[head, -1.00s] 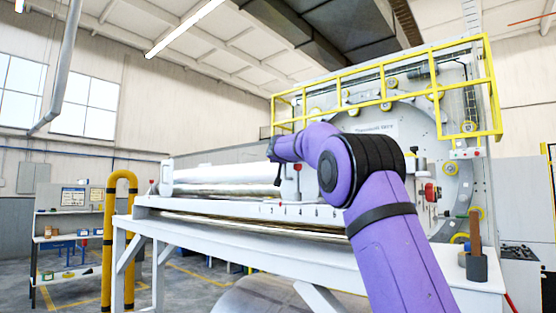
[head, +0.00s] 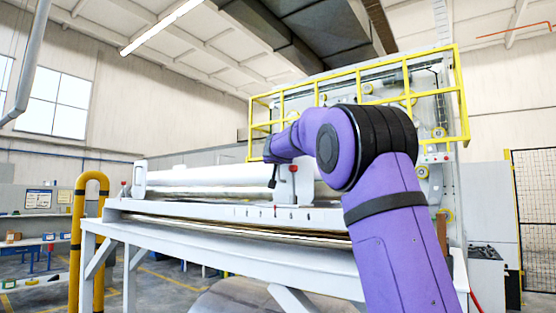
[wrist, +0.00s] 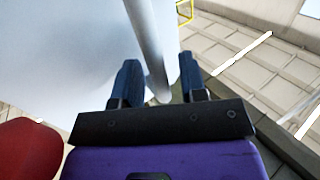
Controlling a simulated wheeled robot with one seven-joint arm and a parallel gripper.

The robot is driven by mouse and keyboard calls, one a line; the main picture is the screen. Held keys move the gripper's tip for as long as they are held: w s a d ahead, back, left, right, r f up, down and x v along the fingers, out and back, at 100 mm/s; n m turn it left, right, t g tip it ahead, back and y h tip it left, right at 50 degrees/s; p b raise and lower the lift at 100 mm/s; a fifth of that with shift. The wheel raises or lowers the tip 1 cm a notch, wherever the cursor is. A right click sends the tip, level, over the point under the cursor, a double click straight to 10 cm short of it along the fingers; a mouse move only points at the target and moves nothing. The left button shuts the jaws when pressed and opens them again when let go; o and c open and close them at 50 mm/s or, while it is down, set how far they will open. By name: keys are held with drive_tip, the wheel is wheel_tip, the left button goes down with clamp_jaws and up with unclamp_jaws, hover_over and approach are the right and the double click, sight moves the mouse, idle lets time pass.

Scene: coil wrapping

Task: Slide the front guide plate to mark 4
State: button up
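The front guide plate (head: 285,191) is a small pale upright plate with a red knob (head: 293,168). It stands on the white rail of the bench, above the number marks (head: 276,212), which are too small to read surely now. My gripper (head: 272,177) is at the plate's left side in the head view, partly hidden by my purple arm. In the wrist view my gripper (wrist: 160,80) has its two blue fingers apart, with a grey bar (wrist: 146,45) between them and visible room on the right. A large pale surface (wrist: 65,60) fills the left. A red rounded thing (wrist: 28,150) shows at lower left.
The long white bench (head: 200,234) runs across the front. A silvery roll (head: 210,178) lies behind the rail, with another red-knobbed part (head: 123,186) at its left end. A yellow post (head: 88,240) stands left. A yellow railing (head: 360,85) tops the machine behind.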

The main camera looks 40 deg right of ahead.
drive_tip(key=shift+a, duration=0.1)
drive_tip(key=v, duration=1)
drive_tip(key=shift+s+a, duration=0.15)
drive_tip(key=shift+s, duration=0.15)
drive_tip(key=s+a+f+n+g+y, duration=0.2)
drive_tip(key=s+a+f, duration=0.4)
drive_tip(key=s+f, duration=0.5)
drive_tip(key=s+a+f+n+g+y, duration=0.3)
drive_tip(key=s+a+f, duration=0.4)
drive_tip(key=s+f, duration=0.5)
drive_tip(key=s+a+f+n+g+y, duration=0.2)
drive_tip(key=s+a+f+g+y, duration=0.2)
drive_tip(key=s+a+f, duration=0.3)
drive_tip(key=s+f+y, duration=0.1)
drive_tip(key=s+f, duration=0.4)
drive_tip(key=s, duration=0.3)
drive_tip(key=shift+y, duration=0.3)
